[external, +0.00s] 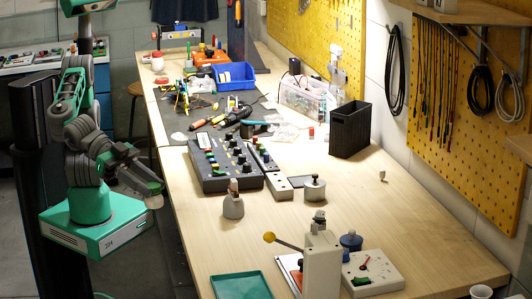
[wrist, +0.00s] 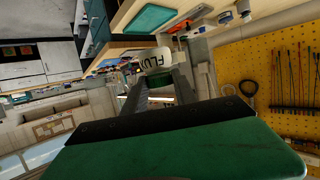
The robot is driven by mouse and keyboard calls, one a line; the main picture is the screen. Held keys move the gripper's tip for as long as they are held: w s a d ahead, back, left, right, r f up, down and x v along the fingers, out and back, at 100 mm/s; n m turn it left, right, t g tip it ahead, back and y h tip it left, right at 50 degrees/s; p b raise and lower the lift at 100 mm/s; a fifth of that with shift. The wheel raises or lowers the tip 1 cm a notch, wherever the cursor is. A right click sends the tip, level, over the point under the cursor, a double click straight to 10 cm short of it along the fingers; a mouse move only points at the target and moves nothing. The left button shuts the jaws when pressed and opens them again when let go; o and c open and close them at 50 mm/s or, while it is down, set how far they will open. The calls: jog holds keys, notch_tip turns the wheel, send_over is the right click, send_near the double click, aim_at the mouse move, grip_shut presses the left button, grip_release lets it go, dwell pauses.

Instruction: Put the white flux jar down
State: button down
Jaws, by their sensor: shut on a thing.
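The white flux jar (wrist: 157,59), with dark "FLUX" lettering, shows in the wrist view between the tips of my gripper (wrist: 160,80). My gripper is shut on it, and the fingers hide part of the jar. In the external view my gripper (external: 146,187) hangs left of the bench's long edge, off the bench top. A small pale shape at its tip there looks like the jar, but it is too small to read. The wooden bench (external: 440,222) lies to the right of my gripper.
A teal tray (external: 240,286) lies at the near left of the bench. A dark control box (external: 215,180), a grey holder (external: 233,207), a lever press (external: 320,258) and a black bin (external: 350,130) stand on it. Bare wood shows between holder and tray and at right.

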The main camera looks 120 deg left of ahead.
jog(key=s+a+f+n+g+y, duration=0.1)
jog(key=s+a+n+y, duration=0.2)
jog(key=a, duration=0.5)
jog(key=s+a+f+n+g+y, duration=0.1)
jog(key=s+a+n+y, duration=0.1)
jog(key=a+n+y, duration=0.45)
jog(key=w+f+m, duration=0.1)
jog(key=w+f, duration=0.2)
jog(key=w, duration=0.1)
jog(key=w+f+m+h+p, duration=0.1)
jog(key=w+f, duration=0.2)
jog(key=w, duration=0.2)
jog(key=w+f+m+h, duration=0.1)
jog(key=w+f, duration=0.3)
jog(key=w, duration=0.1)
notch_tip(320, 180, down, 3)
jog(key=shift+d+r+p, duration=0.1)
jog(key=shift+r+p, duration=0.1)
jog(key=shift+p, duration=0.2)
jog(key=shift+f, duration=0.35)
jog(key=c, duration=1)
grip_release()
jog(key=shift+r, duration=0.15)
